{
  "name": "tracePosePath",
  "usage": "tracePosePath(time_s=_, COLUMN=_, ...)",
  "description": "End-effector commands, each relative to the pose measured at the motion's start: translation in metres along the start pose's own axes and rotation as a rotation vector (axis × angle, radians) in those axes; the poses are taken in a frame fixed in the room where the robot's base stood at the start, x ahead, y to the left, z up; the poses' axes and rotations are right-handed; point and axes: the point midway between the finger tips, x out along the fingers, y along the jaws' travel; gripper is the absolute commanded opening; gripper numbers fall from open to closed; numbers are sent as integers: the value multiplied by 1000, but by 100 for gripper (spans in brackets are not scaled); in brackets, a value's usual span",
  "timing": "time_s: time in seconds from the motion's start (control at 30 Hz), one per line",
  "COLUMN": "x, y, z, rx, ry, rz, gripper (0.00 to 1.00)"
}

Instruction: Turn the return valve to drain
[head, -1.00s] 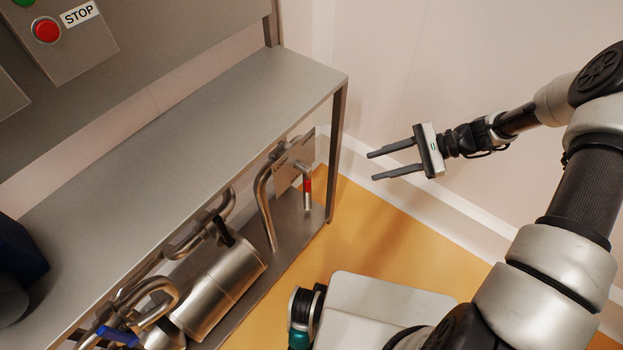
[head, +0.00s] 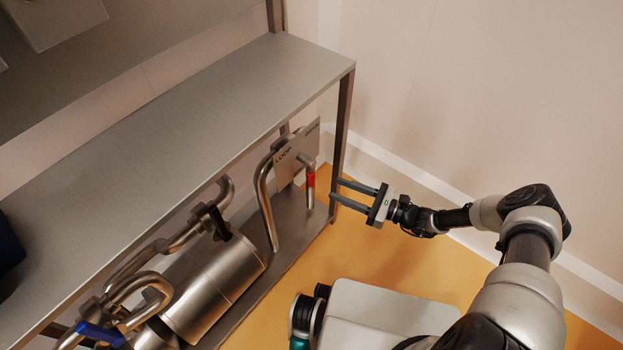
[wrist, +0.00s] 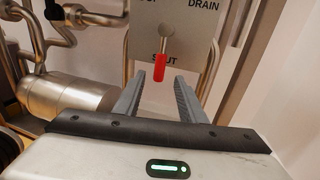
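The return valve's lever has a red grip (head: 310,179) and hangs from a metal plate (head: 297,152) under the steel bench. In the wrist view the red grip (wrist: 159,68) points down at the word SHUT; DRAIN stands at the plate's (wrist: 187,33) upper right and a partly hidden word at upper left. The head view shows LOOP on the plate. My gripper (head: 337,190) is open and empty, to the right of the lever, near the bench leg. In the wrist view my fingers (wrist: 157,88) are spread either side below the red grip, apart from it.
The steel bench (head: 190,135) lies above the valve, and its right leg (head: 341,125) stands close to my fingers. A metal cylinder (head: 212,282), bent pipes and a blue handle (head: 100,334) are to the left. Orange floor (head: 385,262) is open on the right.

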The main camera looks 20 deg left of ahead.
Motion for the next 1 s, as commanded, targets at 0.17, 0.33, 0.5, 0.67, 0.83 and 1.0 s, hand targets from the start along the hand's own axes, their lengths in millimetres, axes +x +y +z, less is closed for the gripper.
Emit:
tracePosePath(time_s=0.17, x=42, y=1, z=-1, rx=-2, ry=-1, rz=3, gripper=37)
tracePosePath(time_s=0.33, x=74, y=0, z=-1, rx=-2, ry=0, rz=2, gripper=37)
tracePosePath(time_s=0.5, x=96, y=0, z=-1, rx=-2, ry=0, rz=2, gripper=37)
tracePosePath(time_s=0.67, x=105, y=0, z=-1, rx=-1, ry=2, rz=0, gripper=37)
tracePosePath(time_s=0.83, x=106, y=0, z=0, rx=-1, ry=2, rz=0, gripper=37)
tracePosePath(time_s=1.0, x=106, y=0, z=0, rx=-2, ry=1, rz=0, gripper=25)
